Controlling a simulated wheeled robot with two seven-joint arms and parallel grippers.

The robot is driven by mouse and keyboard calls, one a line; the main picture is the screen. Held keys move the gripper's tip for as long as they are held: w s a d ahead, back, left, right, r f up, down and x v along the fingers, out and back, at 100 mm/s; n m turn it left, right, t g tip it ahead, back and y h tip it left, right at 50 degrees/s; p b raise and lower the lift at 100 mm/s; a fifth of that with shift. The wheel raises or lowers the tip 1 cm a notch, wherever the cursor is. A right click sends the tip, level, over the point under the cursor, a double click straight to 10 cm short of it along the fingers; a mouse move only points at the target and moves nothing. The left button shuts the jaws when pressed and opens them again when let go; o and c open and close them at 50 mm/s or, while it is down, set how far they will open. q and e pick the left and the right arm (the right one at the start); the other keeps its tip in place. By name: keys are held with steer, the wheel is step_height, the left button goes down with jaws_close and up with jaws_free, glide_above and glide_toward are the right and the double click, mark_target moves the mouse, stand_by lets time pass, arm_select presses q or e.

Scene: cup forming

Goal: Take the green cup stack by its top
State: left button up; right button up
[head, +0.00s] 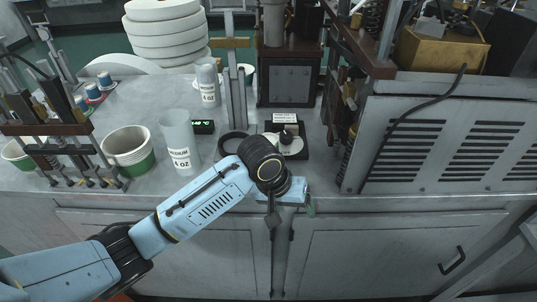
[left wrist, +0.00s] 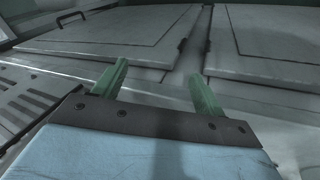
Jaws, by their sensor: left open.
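A stack of white paper cups with a green band (head: 128,152) stands upright on the bench at the left in the head view, with its open rims on top. My left gripper (head: 307,204) is at the bench's front edge, well to the right of the stack and apart from it. In the left wrist view the gripper (left wrist: 162,82) has its two green fingers spread, with nothing between them. The cup stack does not show in that view. My right gripper is not in view.
Two tall labelled cups stand near the stack, one close on its right (head: 180,142) and one farther back (head: 208,86). A metal rod fixture (head: 62,130) stands on its left, partly hiding another green-banded stack (head: 14,153). A vented grey machine (head: 430,145) fills the right.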

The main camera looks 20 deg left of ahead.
mark_target(271, 137)
arm_select(q)
steer(key=w+a+r+n+g+y+p, duration=0.1)
steer(key=w+a+r+n+y, duration=0.2)
steer(key=r, duration=0.9)
steer(key=w+a+r+n+y, duration=0.1)
steer(key=w+a+r+n, duration=0.25)
steer(key=r, duration=0.75)
steer(key=shift+m, duration=0.45)
steer(key=f, duration=0.2)
steer(key=w+f, duration=0.1)
steer(key=f, duration=0.2)
steer(key=a+f, duration=0.1)
steer(key=f, duration=0.1)
steer(key=shift+w+a+f, duration=0.1)
steer(key=shift+w+f, duration=0.2)
steer(key=shift+f, duration=0.1)
steer(key=f, duration=0.5)
steer(key=shift+w+a, duration=0.25)
steer(key=shift+w, duration=0.15)
